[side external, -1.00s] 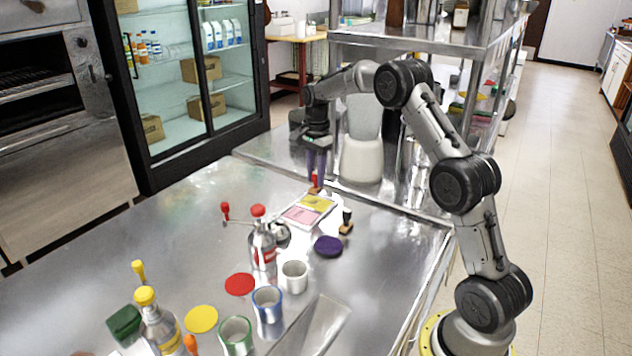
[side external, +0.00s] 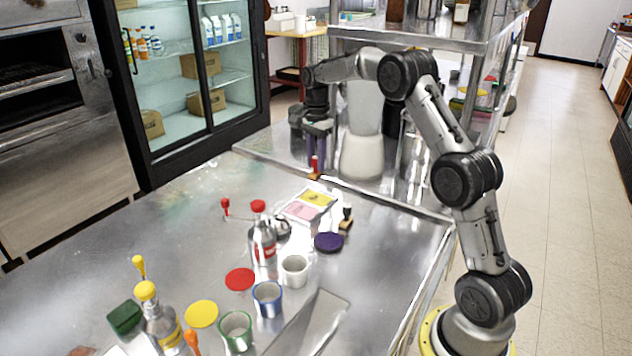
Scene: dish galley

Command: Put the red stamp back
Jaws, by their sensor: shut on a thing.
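The red stamp (side external: 315,164) has a red handle and a brown base. My gripper (side external: 317,143), with dark purple fingers, is shut on its handle from above and holds it upright. The stamp appears to hang above the far part of the steel table, behind the ink pad tray; the exact height is hard to tell. The pad tray (side external: 297,214) is pale, with a yellow pad (side external: 318,198) and a pink pad (side external: 302,211). A stamp with a black handle (side external: 346,215) stands just right of the tray.
A purple disc (side external: 328,242), a red-capped bottle (side external: 262,240), a white cup (side external: 294,270) and a red disc (side external: 240,279) are nearer the camera. The table's left middle is clear.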

